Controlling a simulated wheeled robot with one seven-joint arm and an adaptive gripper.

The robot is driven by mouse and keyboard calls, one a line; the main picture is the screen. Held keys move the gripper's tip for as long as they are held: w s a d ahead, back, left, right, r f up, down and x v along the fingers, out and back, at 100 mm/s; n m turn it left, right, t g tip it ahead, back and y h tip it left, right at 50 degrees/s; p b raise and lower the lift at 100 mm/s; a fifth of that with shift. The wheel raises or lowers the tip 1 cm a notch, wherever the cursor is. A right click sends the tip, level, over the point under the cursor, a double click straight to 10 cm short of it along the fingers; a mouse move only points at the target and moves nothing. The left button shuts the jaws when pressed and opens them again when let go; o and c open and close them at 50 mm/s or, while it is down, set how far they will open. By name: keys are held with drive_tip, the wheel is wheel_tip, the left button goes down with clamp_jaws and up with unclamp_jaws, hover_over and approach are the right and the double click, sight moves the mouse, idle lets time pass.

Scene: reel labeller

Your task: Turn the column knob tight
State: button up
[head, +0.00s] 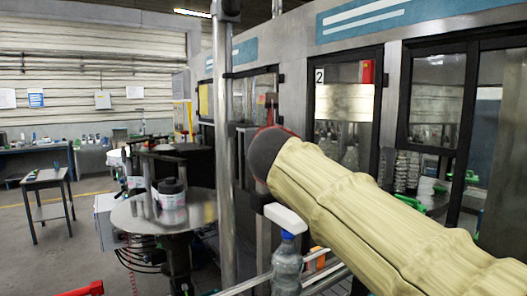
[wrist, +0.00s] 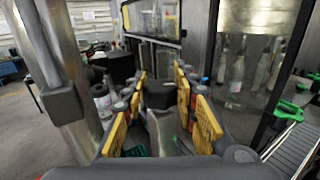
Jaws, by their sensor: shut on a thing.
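In the wrist view the black column knob (wrist: 159,96) stands between the yellow-padded fingers of my gripper (wrist: 161,84). The gripper is shut on the knob, with a finger on each side of it. A grey metal part (wrist: 162,130) shows below the knob, toward the camera. In the head view my sleeved arm reaches in from the lower right and hides the knob and the fingers. Whether the knob is tight cannot be seen.
A steel post (head: 226,150) stands left of my arm. A round metal table (head: 125,216) carries a label reel (head: 171,201). A plastic bottle (head: 287,268) stands below my arm. The glazed machine housing (head: 392,100) fills the right. Open floor lies at left.

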drive_tip(key=shift+a+f+m+h+b, duration=0.15)
drive_tip(key=shift+m+h+b, duration=0.65)
drive_tip(key=shift+h, duration=0.4)
drive_tip(key=shift+m+h+p, duration=0.4)
drive_tip(key=shift+m+h, duration=0.3)
drive_tip(key=shift+h, duration=0.4)
drive_tip(key=m+h+p, duration=0.1)
drive_tip(key=m+g+h+p, duration=0.1)
drive_tip(key=h+p, duration=0.1)
drive_tip(key=shift+r+h, duration=0.3)
drive_tip(key=shift+m+g+h+p, duration=0.3)
drive_tip(key=shift+m+p, duration=0.1)
drive_tip(key=shift+f+h, duration=0.15)
drive_tip(key=shift+h, duration=0.15)
drive_tip(key=o, duration=0.9)
drive_tip(key=shift+o, duration=1.4)
drive_tip(key=shift+d, duration=0.25)
drive_tip(key=shift+b, duration=0.3)
